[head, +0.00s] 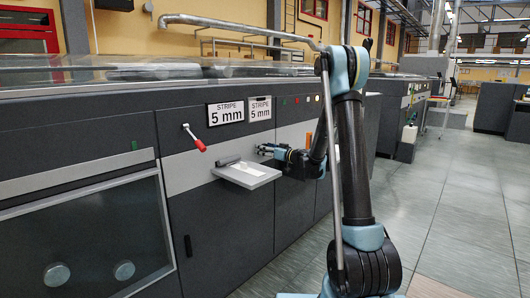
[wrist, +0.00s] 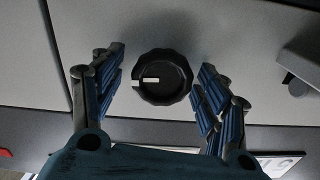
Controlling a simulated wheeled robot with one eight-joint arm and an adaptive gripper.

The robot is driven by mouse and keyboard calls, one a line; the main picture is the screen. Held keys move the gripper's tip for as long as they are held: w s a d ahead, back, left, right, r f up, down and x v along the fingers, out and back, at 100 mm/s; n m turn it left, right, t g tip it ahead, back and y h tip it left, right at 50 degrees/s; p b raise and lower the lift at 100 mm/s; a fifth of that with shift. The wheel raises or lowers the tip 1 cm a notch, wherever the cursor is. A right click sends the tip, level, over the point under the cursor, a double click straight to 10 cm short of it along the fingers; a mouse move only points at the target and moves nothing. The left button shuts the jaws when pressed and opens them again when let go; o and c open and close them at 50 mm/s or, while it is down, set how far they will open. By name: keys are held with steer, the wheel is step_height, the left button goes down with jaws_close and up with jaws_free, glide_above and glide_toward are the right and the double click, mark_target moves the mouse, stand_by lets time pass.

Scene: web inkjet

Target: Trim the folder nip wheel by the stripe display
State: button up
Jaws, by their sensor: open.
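The nip wheel is a black, ridged round knob (wrist: 163,97) on a grey panel in the wrist view. Its white mark runs from near the centre to the left edge. My gripper (wrist: 163,62) is open, with one blue-and-black finger on each side of the knob and a visible gap on both sides. In the head view my gripper (head: 264,150) is at the machine's light panel strip, and the knob cannot be made out there.
A small shelf (head: 262,181) with a pale sheet juts out just below and left of my gripper. A red-handled lever (head: 197,142) sticks out farther left. A glass-fronted door (head: 95,240) is at the left. The tiled floor (head: 455,200) is clear on the right.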

steer(key=shift+c, duration=0.3)
steer(key=c, duration=1)
steer(key=shift+m, duration=0.6)
steer(key=shift+w, duration=0.1)
steer(key=o, duration=1.1)
steer(key=shift+c, duration=0.2)
